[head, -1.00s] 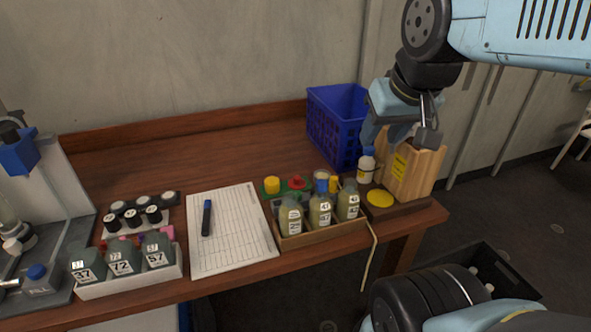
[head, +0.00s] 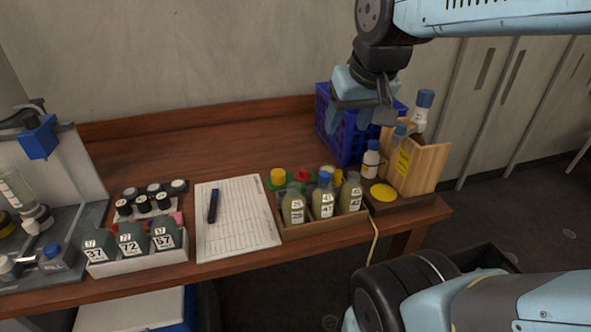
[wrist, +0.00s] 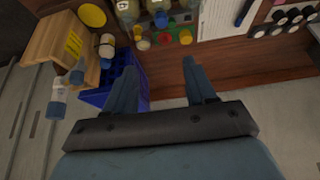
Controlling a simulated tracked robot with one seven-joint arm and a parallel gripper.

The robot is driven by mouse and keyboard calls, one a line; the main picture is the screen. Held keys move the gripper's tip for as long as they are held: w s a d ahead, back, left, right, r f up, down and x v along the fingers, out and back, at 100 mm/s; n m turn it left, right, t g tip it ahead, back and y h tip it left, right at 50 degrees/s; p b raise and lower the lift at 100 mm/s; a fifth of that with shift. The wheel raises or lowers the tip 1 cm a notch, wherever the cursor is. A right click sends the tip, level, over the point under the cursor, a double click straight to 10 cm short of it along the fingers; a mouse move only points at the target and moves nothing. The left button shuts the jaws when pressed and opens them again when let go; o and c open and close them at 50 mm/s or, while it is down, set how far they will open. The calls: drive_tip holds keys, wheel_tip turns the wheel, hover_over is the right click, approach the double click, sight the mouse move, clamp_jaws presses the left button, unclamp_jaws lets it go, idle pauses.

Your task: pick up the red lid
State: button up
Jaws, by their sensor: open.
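The red lid (head: 303,175) lies on a green tray (head: 316,172) behind the row of bottles, to the right of a yellow lid (head: 278,177). Bottle tops hide part of the tray. In the wrist view the red lid (wrist: 186,37) is small, near the top, beyond my fingertips. My gripper (wrist: 192,63) is open and empty, its two fingers apart. In the head view my gripper (head: 356,128) hangs above the blue crate, up and to the right of the red lid and clear of it.
A blue crate (head: 345,137) and a wooden box (head: 424,167) with bottles stand at the right. Olive bottles (head: 323,203) in a wooden tray stand in front of the lid. A clipboard sheet (head: 236,220) lies left. The table behind the lids is clear.

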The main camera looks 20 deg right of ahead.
drive_tip(key=w+f+m+g, duration=0.1)
drive_tip(key=w+f, duration=0.1)
drive_tip(key=w, duration=0.5)
drive_tip(key=w+f+g, duration=0.1)
drive_tip(key=w+f, duration=0.2)
drive_tip(key=w, duration=0.3)
drive_tip(key=m+g, duration=0.1)
drive_tip(key=g, duration=0.1)
approach(303, 170)
drive_tip(key=f, duration=0.3)
drive_tip(key=shift+w+f, duration=0.2)
drive_tip(key=shift+w+a+f, duration=0.1)
drive_tip(key=shift+f, duration=1.3)
drive_tip(key=shift+w+f, duration=0.1)
drive_tip(key=shift+f, duration=1.25)
clamp_jaws()
